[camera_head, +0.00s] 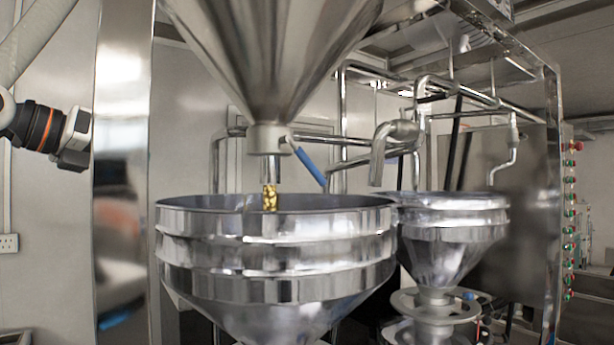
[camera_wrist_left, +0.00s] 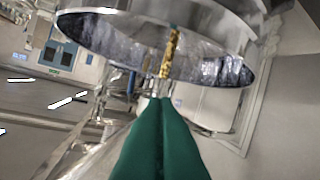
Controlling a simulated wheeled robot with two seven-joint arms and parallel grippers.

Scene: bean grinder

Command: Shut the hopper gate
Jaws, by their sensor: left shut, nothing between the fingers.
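The upper hopper (camera_head: 270,50) is a shiny steel cone with a short valve outlet (camera_head: 268,138) at its bottom. The gate's blue handle (camera_head: 311,168) slants down to the right from the valve. Golden beans (camera_head: 269,198) show below the outlet pipe, above the wide lower funnel (camera_head: 275,255). The beans also show in the left wrist view (camera_wrist_left: 168,55). My left gripper (camera_wrist_left: 160,101) has green fingers pressed together with nothing between them. In the head view its arm is at the far left, apart from the handle; the fingertips are hidden there by a steel post. My right gripper is not seen.
A shiny steel post (camera_head: 122,200) stands between my left arm and the hopper. Steel pipes (camera_head: 380,140) run behind the valve. A smaller funnel (camera_head: 440,240) stands at the right, near a panel of red and green buttons (camera_head: 570,225).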

